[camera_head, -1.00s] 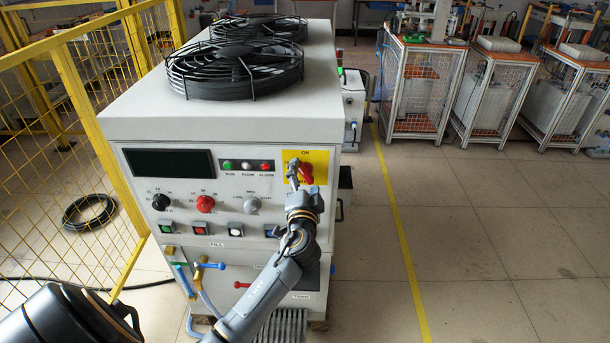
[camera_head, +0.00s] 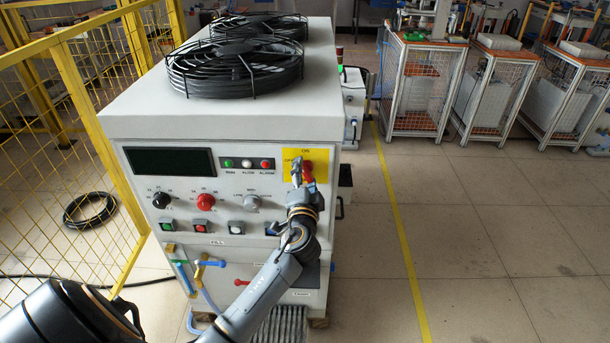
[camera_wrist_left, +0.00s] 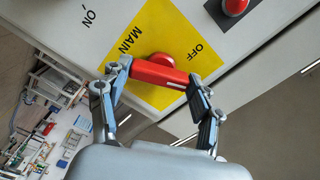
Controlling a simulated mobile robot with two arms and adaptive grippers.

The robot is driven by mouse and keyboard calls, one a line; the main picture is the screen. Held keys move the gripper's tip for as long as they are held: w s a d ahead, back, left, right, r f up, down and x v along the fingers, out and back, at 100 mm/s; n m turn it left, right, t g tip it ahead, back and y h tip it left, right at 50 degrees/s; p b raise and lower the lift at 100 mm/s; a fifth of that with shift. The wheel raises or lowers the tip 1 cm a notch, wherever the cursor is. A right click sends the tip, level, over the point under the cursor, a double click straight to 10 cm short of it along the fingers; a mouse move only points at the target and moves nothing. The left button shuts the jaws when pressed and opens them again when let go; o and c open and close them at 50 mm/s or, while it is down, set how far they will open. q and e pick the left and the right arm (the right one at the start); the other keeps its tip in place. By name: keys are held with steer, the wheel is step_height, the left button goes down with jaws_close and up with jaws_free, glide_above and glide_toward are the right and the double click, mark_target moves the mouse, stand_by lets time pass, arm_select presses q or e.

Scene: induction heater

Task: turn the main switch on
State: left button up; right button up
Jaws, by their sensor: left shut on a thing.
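My left gripper (camera_head: 296,172) is at the switch. In the left wrist view, the red handle (camera_wrist_left: 160,75) lies between the two fingers of my left gripper (camera_wrist_left: 157,86), which is shut on it. In the head view the gripper hides part of the handle, which looks close to upright. My right gripper is not in view.
The heater (camera_head: 225,120) carries black fans (camera_head: 235,70) on top. Knobs, lamps and push buttons sit left of the switch. A yellow mesh fence (camera_head: 60,150) stands close on the left. The floor (camera_head: 480,230) to the right is clear. Caged carts stand behind.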

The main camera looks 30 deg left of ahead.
arm_select(q)
steer(key=shift+m+p, duration=0.85)
steer(key=shift+m, duration=1.65)
steer(key=o, duration=1.2)
steer(key=shift+c, duration=0.2)
steer(key=v, duration=1.2)
